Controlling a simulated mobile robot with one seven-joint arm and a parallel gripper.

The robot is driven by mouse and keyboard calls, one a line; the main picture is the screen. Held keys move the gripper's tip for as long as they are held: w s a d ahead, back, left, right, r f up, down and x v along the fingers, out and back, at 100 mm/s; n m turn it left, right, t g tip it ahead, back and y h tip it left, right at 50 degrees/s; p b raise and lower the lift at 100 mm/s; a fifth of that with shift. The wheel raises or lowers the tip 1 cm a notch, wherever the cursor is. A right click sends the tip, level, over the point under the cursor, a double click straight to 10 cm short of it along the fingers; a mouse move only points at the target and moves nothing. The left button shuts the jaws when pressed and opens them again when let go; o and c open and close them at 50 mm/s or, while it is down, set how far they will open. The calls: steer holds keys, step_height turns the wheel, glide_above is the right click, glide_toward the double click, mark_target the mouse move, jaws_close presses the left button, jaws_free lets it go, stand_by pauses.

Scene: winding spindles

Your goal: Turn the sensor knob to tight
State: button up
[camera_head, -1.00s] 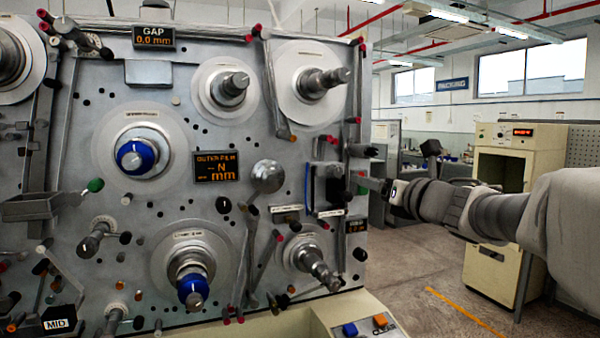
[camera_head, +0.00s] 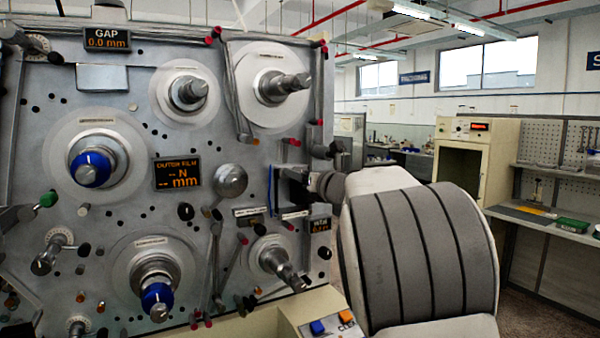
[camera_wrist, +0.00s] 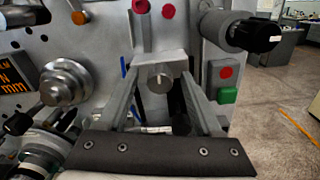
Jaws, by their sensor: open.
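A small round grey knob (camera_wrist: 160,80) with a light pointer line sits on a grey block (camera_wrist: 160,62) on the machine panel, in the middle of the wrist view. The pointer stands near upright. My gripper (camera_wrist: 159,92) is open, with one finger on each side of the knob. I cannot tell whether either finger touches it. In the head view my gripper (camera_head: 292,186) is at the panel's right side, partly hidden by my arm, and the knob cannot be made out there.
Right of the knob are a red button (camera_wrist: 226,72), a green button (camera_wrist: 228,95) and a protruding black-ended cylinder (camera_wrist: 255,36). A large silver knob (camera_wrist: 66,82) is left. Spindles with blue caps (camera_head: 90,168) project from the panel. Open floor lies right.

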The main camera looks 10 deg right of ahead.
steer(key=shift+w, duration=0.2)
jaws_close()
stand_by(0.3)
